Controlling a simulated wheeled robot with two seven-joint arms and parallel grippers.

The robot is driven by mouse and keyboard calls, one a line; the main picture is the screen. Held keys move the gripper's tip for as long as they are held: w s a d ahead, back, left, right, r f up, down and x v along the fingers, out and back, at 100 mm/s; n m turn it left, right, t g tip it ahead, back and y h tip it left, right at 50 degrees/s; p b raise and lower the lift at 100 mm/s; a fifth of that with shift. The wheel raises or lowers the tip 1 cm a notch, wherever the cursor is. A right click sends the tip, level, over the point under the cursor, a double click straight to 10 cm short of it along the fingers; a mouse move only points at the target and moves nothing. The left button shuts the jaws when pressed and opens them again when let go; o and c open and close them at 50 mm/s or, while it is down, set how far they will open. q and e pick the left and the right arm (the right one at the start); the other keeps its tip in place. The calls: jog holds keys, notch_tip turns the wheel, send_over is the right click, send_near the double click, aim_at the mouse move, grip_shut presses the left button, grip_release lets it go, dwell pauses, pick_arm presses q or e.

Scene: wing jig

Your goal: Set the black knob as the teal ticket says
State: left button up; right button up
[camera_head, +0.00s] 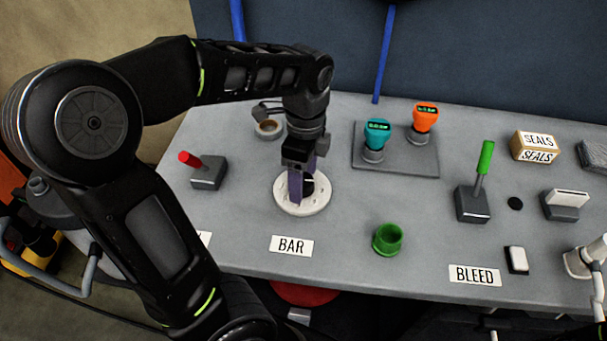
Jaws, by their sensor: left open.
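The black knob (308,184) sits in the middle of a round white dial (290,207) on the grey bench, behind the BAR label (292,245). My left gripper (302,190) points down over the dial with its purple fingers at the knob. It is open, and the fingers hide part of the knob, so its pointing direction and any contact cannot be told. No separate teal paper ticket shows. My right gripper is not in view.
An orange device (426,115) shares the grey plate (398,165). A red lever (190,159) stands left of the dial and a green lever (484,165) to the right. A green cup (388,239) stands near the front edge. A tape roll (268,128) lies behind my gripper.

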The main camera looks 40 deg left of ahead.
pick_arm(q)
jog(key=shift+c, duration=0.4)
jog(key=c, duration=1.3)
